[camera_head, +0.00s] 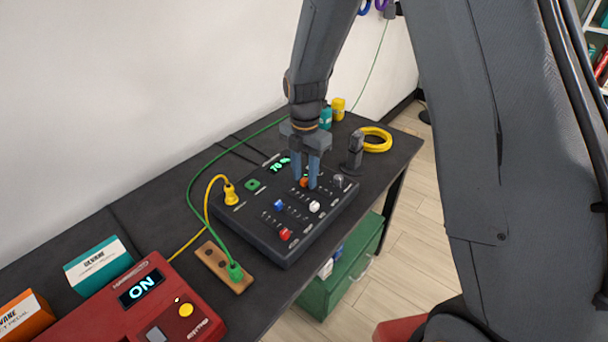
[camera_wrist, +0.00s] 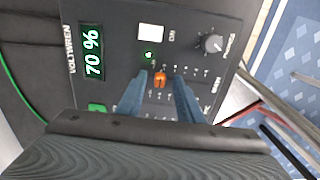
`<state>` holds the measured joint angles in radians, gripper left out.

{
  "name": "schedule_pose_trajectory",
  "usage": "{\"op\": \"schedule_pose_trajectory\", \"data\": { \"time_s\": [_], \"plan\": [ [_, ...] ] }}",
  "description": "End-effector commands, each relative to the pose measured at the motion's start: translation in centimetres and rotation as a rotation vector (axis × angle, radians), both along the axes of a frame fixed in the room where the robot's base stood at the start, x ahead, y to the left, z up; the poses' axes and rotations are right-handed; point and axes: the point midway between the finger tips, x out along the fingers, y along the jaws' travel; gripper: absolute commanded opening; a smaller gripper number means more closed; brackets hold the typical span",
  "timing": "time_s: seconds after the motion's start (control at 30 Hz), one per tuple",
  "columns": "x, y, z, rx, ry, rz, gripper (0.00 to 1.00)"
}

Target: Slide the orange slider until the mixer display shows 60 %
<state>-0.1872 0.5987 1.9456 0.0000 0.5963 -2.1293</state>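The mixer (camera_head: 290,247) is a dark panel on the table, and its display (camera_head: 280,165) reads 70 %. The wrist view also shows 70 % on the display (camera_wrist: 92,52). The orange slider (camera_wrist: 160,79) stands between the two blue fingertips of my gripper (camera_wrist: 161,84), with a small gap visible on each side. In the head view my gripper (camera_head: 308,183) points down over the mixer's far part, and the orange slider (camera_head: 304,182) is partly hidden by the fingers. The gripper is open.
Blue (camera_head: 279,204), white (camera_head: 315,206) and red (camera_head: 285,234) sliders sit nearby on the mixer. A grey knob (camera_wrist: 213,43) is beside the orange slider. A yellow plug (camera_head: 231,194) with its cable is at the left. A red box (camera_head: 150,310) showing ON stands nearer.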

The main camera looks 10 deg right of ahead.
Motion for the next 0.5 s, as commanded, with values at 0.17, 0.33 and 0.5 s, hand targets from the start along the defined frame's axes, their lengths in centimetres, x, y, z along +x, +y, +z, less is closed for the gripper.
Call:
{"op": "schedule_pose_trajectory", "data": {
  "time_s": [0.17,0.33,0.5],
  "plan": [
    [-0.1,0.1,0.0,-0.001,0.001,0.002,0.33],
    [0.0,0.1,0.7,0.001,-0.001,0.003,0.33],
    [0.1,0.2,3.2,0.001,-0.004,0.003,0.33]
  ]
}}
